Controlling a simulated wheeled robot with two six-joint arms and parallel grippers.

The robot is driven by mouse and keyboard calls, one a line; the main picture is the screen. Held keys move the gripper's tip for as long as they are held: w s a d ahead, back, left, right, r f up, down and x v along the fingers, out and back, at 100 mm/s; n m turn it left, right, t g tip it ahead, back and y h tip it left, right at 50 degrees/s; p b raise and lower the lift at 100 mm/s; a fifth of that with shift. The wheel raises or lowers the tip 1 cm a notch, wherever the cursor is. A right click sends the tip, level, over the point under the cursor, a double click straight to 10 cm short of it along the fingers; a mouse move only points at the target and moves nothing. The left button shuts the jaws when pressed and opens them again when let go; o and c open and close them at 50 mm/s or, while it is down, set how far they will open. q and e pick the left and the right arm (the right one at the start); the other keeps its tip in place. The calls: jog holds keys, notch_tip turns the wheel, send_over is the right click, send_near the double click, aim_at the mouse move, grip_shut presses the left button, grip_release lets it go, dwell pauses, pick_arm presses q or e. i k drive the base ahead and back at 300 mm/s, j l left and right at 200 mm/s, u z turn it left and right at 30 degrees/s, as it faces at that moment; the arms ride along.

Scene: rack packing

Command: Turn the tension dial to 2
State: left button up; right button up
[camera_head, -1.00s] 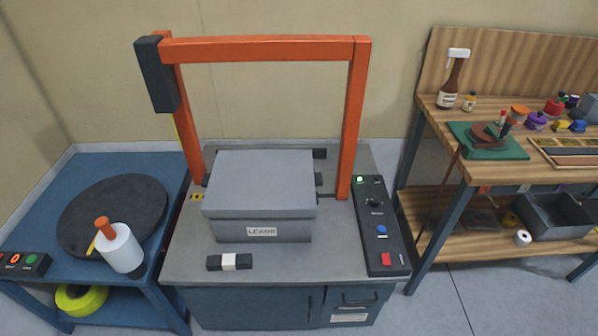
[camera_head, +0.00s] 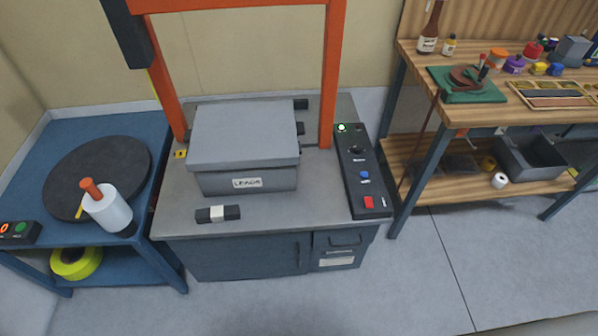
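The tension dial looks to be the small black knob (camera_head: 357,151) on the dark control panel (camera_head: 352,185) at the right of the grey machine table. Its pointer and numbers are too small to read. The panel also has a lit green lamp (camera_head: 342,128), a blue button (camera_head: 364,175) and a red switch (camera_head: 369,202). A grey lidded box labelled "LEADS" (camera_head: 244,155) sits on the table under the orange arch (camera_head: 327,80). Neither of my grippers is in view.
A blue side table (camera_head: 120,255) at left holds a black turntable (camera_head: 85,170) and a white bottle-like roll with an orange top (camera_head: 108,208). A wooden workbench (camera_head: 480,115) stands at right. Floor in front is clear.

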aim_at(357, 148)
jog(key=i+l+u, duration=0.1)
jog(key=l, duration=0.5)
jog(key=i+l+u, duration=0.1)
jog(key=l, duration=0.45)
jog(key=i+l+u, duration=0.1)
jog(key=l, duration=0.5)
